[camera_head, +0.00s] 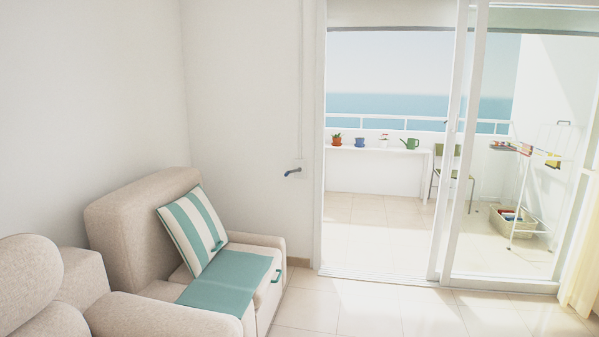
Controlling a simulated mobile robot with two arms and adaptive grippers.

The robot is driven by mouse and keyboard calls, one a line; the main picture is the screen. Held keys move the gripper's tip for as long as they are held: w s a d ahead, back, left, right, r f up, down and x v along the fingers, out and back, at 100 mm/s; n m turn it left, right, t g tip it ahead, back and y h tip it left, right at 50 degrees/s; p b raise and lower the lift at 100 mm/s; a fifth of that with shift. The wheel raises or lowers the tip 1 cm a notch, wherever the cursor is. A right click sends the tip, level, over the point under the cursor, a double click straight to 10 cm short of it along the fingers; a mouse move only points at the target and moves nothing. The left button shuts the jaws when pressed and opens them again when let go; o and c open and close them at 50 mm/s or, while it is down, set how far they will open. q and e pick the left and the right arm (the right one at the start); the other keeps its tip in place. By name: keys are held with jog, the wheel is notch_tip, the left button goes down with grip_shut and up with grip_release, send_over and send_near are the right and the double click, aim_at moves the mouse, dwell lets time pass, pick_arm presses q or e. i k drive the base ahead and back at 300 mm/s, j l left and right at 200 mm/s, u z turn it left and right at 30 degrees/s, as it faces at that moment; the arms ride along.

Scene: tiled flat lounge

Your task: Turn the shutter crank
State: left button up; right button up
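The shutter crank is a thin pale rod (303,90) running down the white wall just left of the balcony door frame. At its lower end a dark blue-grey handle (292,171) sticks out to the left, above the sofa's right arm. Part of a shutter (395,14) shows as a pale band across the top of the door opening. Neither of my grippers is in the view, and nothing touches the handle.
A beige sofa (135,225) with a striped cushion (192,232) and a teal throw (222,285) fills the lower left, below the crank. Tiled floor (385,315) is clear before the sliding door (440,235). A curtain (583,255) hangs at the right edge.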

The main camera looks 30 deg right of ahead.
aim_at(298, 170)
jog(key=i+l+z, duration=0.8)
jog(key=i+z, duration=0.6)
jog(key=i, duration=3.65)
jog(key=i+z, duration=0.4)
jog(key=i+j+z, duration=0.2)
jog(key=i+z, duration=0.25)
jog(key=i+j+z, duration=0.6)
jog(key=z, duration=0.2)
